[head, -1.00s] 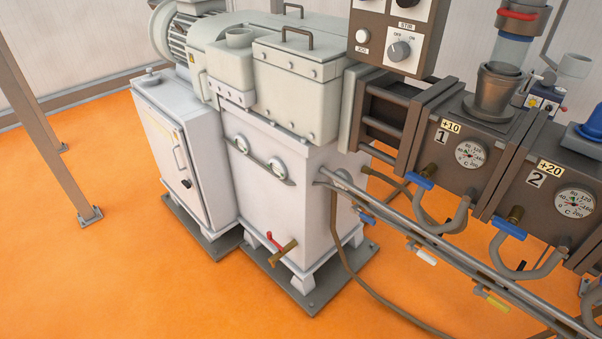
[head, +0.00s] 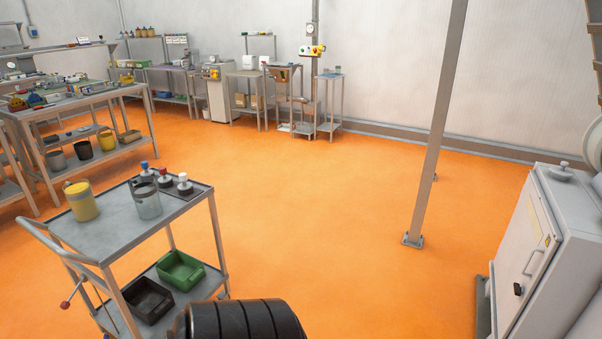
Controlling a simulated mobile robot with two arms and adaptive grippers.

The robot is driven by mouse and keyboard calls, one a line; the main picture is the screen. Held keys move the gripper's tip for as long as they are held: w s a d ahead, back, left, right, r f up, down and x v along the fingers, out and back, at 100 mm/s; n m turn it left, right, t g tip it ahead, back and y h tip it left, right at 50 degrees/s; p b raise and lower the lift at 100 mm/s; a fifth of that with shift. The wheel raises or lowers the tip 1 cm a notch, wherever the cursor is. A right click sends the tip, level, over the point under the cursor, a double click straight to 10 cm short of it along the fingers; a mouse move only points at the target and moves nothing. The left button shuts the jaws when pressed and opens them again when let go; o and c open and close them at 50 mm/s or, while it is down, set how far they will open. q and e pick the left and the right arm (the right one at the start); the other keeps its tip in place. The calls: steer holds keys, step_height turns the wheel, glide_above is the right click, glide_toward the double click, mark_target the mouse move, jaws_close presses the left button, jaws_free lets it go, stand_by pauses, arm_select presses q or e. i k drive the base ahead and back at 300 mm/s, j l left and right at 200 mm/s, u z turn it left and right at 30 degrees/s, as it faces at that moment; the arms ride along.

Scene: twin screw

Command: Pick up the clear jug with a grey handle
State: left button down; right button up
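A clear, greyish jug (head: 148,203) stands upright on the top shelf of a grey cart (head: 125,228) at the left of the head view. What looks like its grey handle is on its left side; it is small and hard to make out. A yellow jug (head: 82,203) stands to its left on the same shelf. Neither of my grippers shows in the head view.
Several small capped items (head: 164,178) stand behind the clear jug. A green bin (head: 181,269) and a black bin (head: 148,299) sit on the cart's lower shelf. A grey post (head: 437,130) and a white cabinet (head: 545,250) stand to the right. Orange floor between is clear.

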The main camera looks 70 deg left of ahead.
mark_target(79, 194)
steer(key=u, duration=3.6)
